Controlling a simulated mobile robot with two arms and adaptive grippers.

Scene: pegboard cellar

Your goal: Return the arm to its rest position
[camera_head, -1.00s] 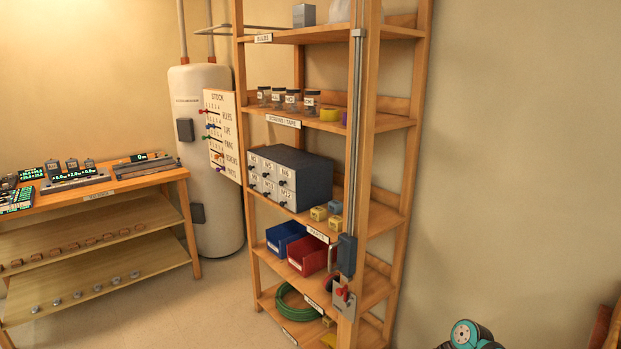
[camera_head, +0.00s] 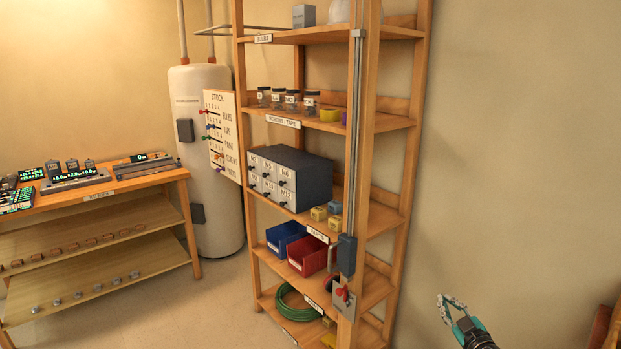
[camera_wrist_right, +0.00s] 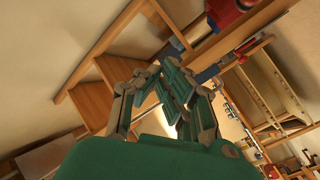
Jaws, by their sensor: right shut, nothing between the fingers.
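My right gripper (camera_head: 452,304) is at the lower right of the head view, in front of the bare wall and apart from the shelf. It is shut and empty. In the right wrist view its green and grey fingers (camera_wrist_right: 172,82) fill the middle, with nothing held between them. My left gripper is in neither view.
A wooden shelf unit (camera_head: 387,124) stands at the centre with a drawer cabinet (camera_head: 310,178), a blue bin (camera_head: 284,234) and a red bin (camera_head: 308,256). A switch box with a red handle (camera_head: 343,293) is on its front post. A workbench (camera_head: 150,178) stands at left. The wall at right is clear.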

